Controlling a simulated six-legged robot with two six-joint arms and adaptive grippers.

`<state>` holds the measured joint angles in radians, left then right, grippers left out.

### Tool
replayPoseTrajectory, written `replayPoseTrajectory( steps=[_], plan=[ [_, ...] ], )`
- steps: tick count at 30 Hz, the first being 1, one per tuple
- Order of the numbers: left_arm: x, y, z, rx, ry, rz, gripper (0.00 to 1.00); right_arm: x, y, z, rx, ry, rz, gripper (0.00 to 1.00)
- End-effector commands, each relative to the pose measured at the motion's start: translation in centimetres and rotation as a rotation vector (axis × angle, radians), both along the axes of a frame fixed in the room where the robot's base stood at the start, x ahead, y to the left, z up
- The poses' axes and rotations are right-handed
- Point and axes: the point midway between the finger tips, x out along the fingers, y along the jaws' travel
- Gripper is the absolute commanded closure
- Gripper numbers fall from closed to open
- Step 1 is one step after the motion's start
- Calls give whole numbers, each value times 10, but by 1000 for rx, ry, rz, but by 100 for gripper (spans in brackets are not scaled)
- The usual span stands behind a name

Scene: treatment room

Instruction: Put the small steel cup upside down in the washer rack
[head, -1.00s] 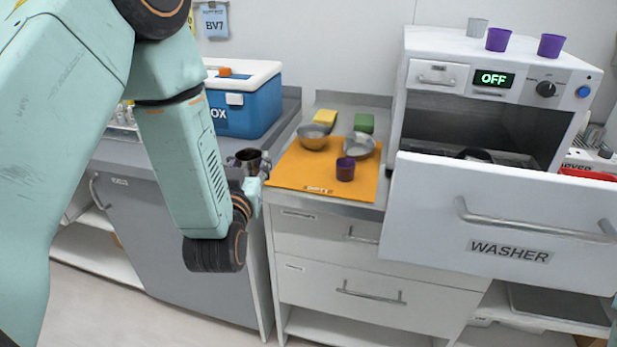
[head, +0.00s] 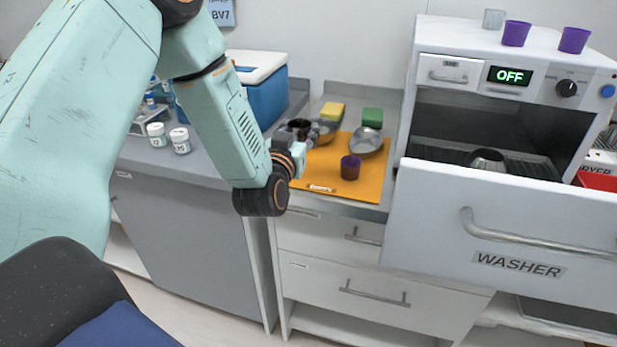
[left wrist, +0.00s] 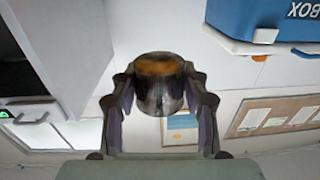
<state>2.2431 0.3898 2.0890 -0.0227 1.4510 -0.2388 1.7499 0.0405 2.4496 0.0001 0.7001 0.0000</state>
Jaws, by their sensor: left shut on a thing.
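My left gripper (head: 308,138) is shut on the small steel cup (head: 299,126) and holds it above the back left part of the orange mat. The cup looks dark and roughly upright in the head view, partly covered by the gripper. In the left wrist view the cup (left wrist: 160,88) sits between the two fingers and reflects orange. The washer (head: 520,263) is at the right with its front drawer pulled out. Part of the dark washer rack (head: 440,153) shows behind the drawer front, with a steel bowl (head: 487,160) in it. My right gripper is not in view.
The orange mat (head: 375,182) carries a purple cup (head: 350,167) and steel bowls (head: 365,142). Yellow (head: 332,112) and green (head: 373,116) sponges lie behind. Cups (head: 515,34) stand on the washer top. A blue cool box (head: 265,100) and white jars (head: 180,140) are left.

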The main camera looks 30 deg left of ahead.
Motion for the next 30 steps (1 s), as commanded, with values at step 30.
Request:
replayPoseTrajectory(
  steps=[30],
  plan=[
    [0, 0, -100, 0, -1, -1, 76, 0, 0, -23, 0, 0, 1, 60]
  ],
)
